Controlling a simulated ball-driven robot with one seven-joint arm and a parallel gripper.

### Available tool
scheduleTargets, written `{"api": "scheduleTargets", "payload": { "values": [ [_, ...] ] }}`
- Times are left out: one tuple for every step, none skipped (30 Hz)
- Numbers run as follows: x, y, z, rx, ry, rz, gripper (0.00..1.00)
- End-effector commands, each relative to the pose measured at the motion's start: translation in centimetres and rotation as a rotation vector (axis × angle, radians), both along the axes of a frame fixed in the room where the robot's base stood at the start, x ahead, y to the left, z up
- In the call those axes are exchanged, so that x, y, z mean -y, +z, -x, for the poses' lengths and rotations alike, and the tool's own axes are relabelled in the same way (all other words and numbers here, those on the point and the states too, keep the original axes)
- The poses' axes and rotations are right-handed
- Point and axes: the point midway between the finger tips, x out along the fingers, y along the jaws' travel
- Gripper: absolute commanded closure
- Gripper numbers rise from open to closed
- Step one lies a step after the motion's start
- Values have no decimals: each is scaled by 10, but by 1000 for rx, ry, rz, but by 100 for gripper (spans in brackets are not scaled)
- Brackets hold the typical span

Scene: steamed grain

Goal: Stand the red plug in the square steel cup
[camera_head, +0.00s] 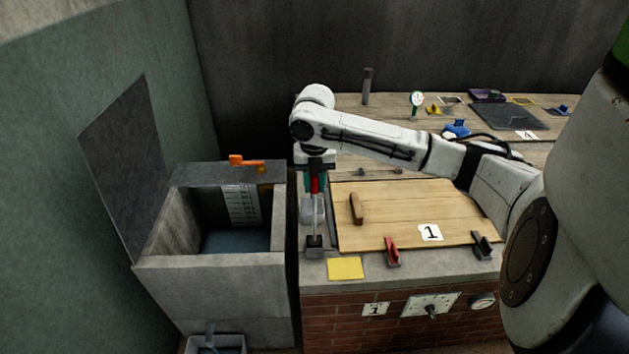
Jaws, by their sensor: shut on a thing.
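My gripper (315,187) points down at the left end of the brick-fronted counter. It is shut on the red plug (315,184), which shows as a narrow red strip between the dark-teal fingers. Directly below it is a pale grey metal shape (310,213), which looks like the square steel cup; its rim and inside are not clear. I cannot tell whether the plug's lower end is above the cup or inside it.
A dark block with an upright stem (314,242) stands in front of the cup. A wooden board (400,205) lies to the right, with a brown bar (356,208) on it. An open stone tank (215,275) is left. A red clamp (392,251) sits at the front edge.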

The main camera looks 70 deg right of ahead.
Motion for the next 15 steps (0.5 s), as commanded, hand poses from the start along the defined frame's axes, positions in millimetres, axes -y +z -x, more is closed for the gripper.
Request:
{"api": "scheduleTargets", "payload": {
  "values": [
    [0, -4, 0, 0, 0, 0, 100],
    [0, -5, 0, 0, 0, 0, 100],
    [0, -7, 0, 0, 0, 0, 100],
    [0, -8, 0, 0, 0, 0, 100],
    [0, -9, 0, 0, 0, 0, 100],
    [0, -10, 0, 0, -1, 0, 100],
    [0, -11, 0, 0, -1, 1, 100],
    [0, -11, 0, 0, -1, 1, 100],
    [0, -12, 0, 0, -1, 1, 100],
    [0, -12, 0, 0, -1, 1, 100],
    [0, -12, 0, 0, -1, 1, 100],
    [0, -12, 0, 0, 0, 1, 100],
    [0, -12, 0, 0, 0, 1, 100],
    [0, -12, 0, 0, 0, 1, 100],
    [0, -12, 0, 0, 0, 1, 100]
  ]
}}
